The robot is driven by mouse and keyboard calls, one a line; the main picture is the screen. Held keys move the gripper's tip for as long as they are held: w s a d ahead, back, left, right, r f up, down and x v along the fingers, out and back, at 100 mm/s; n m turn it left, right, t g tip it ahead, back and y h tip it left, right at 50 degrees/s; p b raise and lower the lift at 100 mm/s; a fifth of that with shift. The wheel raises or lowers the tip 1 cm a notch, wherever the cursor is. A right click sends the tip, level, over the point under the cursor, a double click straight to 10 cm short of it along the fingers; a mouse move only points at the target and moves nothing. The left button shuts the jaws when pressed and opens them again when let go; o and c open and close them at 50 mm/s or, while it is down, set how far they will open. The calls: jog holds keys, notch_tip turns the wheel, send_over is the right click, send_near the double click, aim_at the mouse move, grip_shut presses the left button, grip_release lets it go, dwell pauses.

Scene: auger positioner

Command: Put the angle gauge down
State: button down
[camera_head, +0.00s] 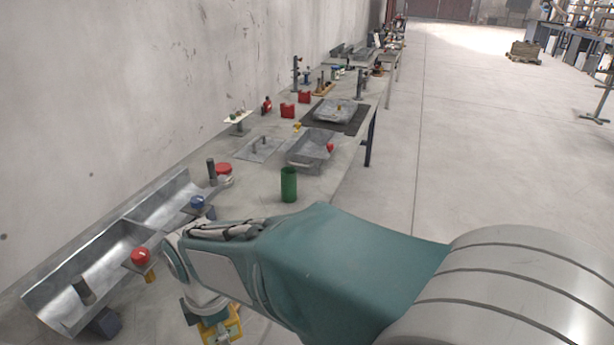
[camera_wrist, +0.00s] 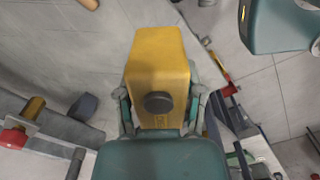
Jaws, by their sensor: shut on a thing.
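The angle gauge appears to be the yellow block with a round dark knob (camera_wrist: 155,62) in the middle of the wrist view. My gripper (camera_wrist: 160,112) is shut on it, with one finger along each side.
A metal trough (camera_head: 95,265) with a red knob (camera_head: 141,256) and blue knob (camera_head: 197,202) lies left. A green cup (camera_head: 289,184), grey tray (camera_head: 312,148) and red cans stand farther along the bench. A bare bench patch (camera_head: 258,190) lies left of the cup.

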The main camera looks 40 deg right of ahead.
jog(key=shift+w+a+n, duration=1)
jog(key=shift+w+n, duration=1.45)
jog(key=shift+n, duration=1.45)
jog(key=s+a+f, duration=0.1)
jog(key=a+f, duration=0.2)
jog(key=a, duration=0.1)
jog(key=s+a+f, duration=0.1)
jog(key=a+f, duration=0.2)
jog(key=a, duration=0.1)
jog(key=s+a+f, duration=0.1)
jog(key=a+f, duration=0.2)
jog(key=shift+a+f, duration=0.15)
jog(key=shift+a, duration=0.25)
jog(key=shift+s+a+f, duration=0.1)
jog(key=shift+a+f, duration=0.05)
jog(key=shift+f, duration=0.4)
notch_tip(320, 180, down, 3)
jog(key=shift+r, duration=0.2)
jog(key=shift+a+f, duration=0.1)
jog(key=shift+f, duration=0.15)
jog(key=shift+a, duration=0.25)
